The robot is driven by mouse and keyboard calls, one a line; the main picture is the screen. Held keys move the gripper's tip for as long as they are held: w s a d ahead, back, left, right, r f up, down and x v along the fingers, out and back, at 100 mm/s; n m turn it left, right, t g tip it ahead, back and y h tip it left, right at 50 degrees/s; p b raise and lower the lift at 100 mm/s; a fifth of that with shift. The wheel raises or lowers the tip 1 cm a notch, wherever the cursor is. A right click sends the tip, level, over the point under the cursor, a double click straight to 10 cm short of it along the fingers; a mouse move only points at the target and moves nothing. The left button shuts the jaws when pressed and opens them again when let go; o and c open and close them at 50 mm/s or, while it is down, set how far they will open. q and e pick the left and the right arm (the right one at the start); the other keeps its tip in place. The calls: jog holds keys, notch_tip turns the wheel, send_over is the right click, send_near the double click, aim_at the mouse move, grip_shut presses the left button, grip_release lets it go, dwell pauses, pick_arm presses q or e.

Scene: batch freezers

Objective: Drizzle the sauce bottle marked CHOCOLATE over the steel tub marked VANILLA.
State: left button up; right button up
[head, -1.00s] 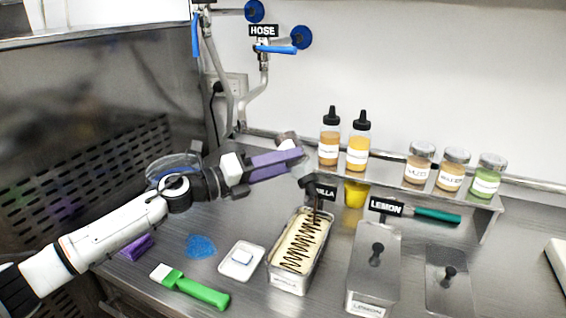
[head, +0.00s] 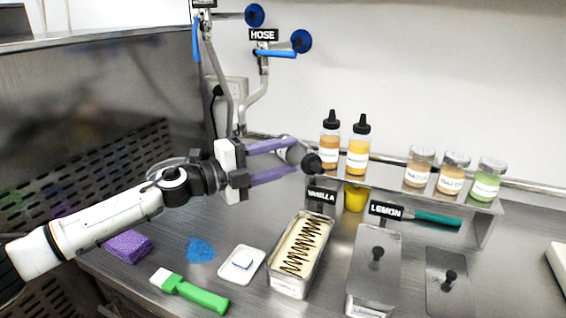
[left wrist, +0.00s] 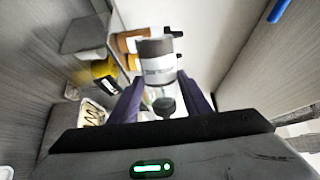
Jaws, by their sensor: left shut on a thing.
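My left gripper (head: 288,160) is shut on a sauce bottle (head: 297,153), held in the air behind and above the steel tub. The bottle is tilted, its dark cap toward the right in the head view. In the left wrist view the bottle (left wrist: 156,62) shows dark brown contents and a white label too blurred to read, between the purple fingers (left wrist: 160,98). The open steel tub (head: 290,285) stands before the VANILLA sign (head: 321,195). It holds a cream-coloured fill (head: 291,245) with a dark zigzag of sauce along it. My right gripper is not in view.
A lidded tub (head: 368,290) stands right of the open one, by the LEMON sign (head: 385,209). Two sauce bottles (head: 357,150) and several jars (head: 453,172) line the shelf. A white dish (head: 232,275), green brush (head: 200,293) and purple sponge (head: 128,246) lie at left.

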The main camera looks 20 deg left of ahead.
pick_arm(q)
jog(key=shift+r+n, duration=0.25)
jog(key=shift+n, duration=0.05)
notch_tip(320, 180, up, 3)
jog(key=n, duration=0.4)
dwell(0.5)
notch_tip(320, 180, up, 2)
jog(key=n, duration=0.5)
jog(key=shift+r, duration=0.15)
